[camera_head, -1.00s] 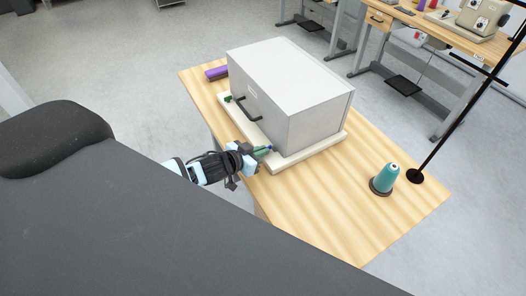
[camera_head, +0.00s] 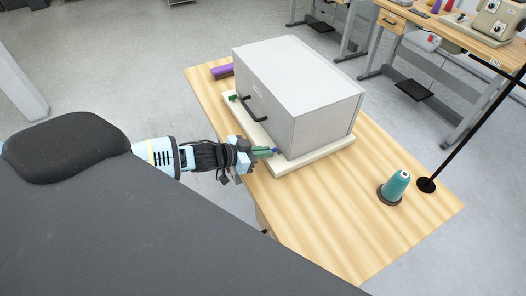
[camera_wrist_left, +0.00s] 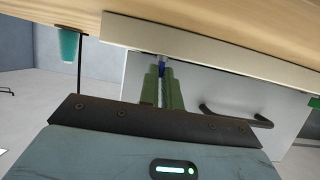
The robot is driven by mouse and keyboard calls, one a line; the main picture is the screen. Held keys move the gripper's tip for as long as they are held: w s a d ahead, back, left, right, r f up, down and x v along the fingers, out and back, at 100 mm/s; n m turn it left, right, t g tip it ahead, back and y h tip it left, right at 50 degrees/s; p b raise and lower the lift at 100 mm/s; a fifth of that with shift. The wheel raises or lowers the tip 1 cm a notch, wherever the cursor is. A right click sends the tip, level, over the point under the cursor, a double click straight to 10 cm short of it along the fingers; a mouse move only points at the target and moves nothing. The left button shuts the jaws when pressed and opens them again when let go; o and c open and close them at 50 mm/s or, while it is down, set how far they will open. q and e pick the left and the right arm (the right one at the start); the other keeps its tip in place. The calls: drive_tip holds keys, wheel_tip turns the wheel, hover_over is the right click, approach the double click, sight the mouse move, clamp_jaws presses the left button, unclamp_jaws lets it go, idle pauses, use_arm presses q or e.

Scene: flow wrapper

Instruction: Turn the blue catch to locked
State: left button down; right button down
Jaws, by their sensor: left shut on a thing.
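The blue catch (camera_head: 274,151) sits at the near right corner of the grey box (camera_head: 290,92), on the pale base board (camera_head: 318,156). It also shows in the left wrist view (camera_wrist_left: 162,62) as a small blue piece between the green fingertips. My left gripper (camera_head: 264,153) is shut on the blue catch; its green fingers (camera_wrist_left: 162,85) mostly cover it. How far the catch is turned cannot be told. A second catch, green (camera_head: 234,98), sits at the far left of the box front. My right gripper is not in view.
A black handle (camera_head: 253,108) stands out from the box front, left of the catch. A purple roll (camera_head: 222,71) lies behind the board. The table's near right part (camera_head: 330,215) is clear.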

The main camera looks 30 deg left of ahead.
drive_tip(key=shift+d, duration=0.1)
use_arm(q)
drive_tip(key=c, duration=1.6)
unclamp_jaws()
drive_tip(key=v, duration=0.6)
drive_tip(key=shift+s+a+r+p, duration=0.1)
drive_tip(key=shift+s+a+p, duration=0.1)
drive_tip(key=shift+p, duration=0.1)
drive_tip(key=shift+s+a+r, duration=0.2)
drive_tip(key=shift+s+r, duration=0.05)
drive_tip(key=shift+s, duration=0.25)
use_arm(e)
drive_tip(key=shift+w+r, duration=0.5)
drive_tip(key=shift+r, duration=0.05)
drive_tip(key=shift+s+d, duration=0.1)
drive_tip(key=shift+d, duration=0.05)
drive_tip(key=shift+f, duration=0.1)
